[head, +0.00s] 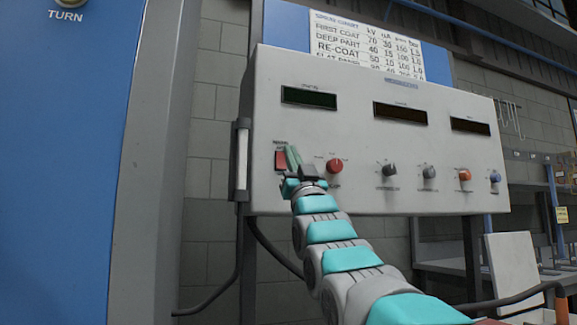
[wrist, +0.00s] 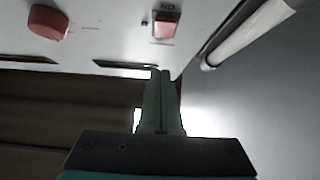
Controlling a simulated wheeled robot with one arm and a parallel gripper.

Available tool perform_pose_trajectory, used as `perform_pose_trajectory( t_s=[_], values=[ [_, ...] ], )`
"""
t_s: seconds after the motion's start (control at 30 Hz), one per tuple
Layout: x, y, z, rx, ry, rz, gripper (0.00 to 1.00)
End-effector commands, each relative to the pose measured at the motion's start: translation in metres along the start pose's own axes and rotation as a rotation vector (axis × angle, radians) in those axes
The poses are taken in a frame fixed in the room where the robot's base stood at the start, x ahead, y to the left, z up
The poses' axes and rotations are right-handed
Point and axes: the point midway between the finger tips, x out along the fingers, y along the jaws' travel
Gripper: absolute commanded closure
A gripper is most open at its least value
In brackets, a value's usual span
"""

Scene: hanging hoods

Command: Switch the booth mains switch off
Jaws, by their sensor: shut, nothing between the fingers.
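A red rocker switch (head: 280,160) sits at the left of the grey control panel (head: 350,110); the small label above it is too small to read. In the wrist view the rocker (wrist: 165,27) has a dark frame and inverted lettering at its top edge. My gripper (head: 292,150) has its fingers together and empty, just right of the switch in the head view. In the wrist view my fingertips (wrist: 160,72) point toward the panel, below the rocker in the picture. I cannot tell whether they touch the panel.
A red knob (head: 334,166) is right of the switch, with several other knobs beyond it. Displays line the panel's upper part. A white vertical tube (head: 241,160) stands by the panel's left edge. A blue cabinet (head: 60,150) fills the left.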

Motion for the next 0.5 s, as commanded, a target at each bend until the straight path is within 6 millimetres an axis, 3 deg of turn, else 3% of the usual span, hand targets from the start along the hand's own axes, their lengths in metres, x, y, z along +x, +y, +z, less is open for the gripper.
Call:
perform_pose_trajectory(
  t_s=[0.5],
  values=[
    [-0.064,0.000,-0.011,-0.001,-0.003,0.000,1.00]
  ],
)
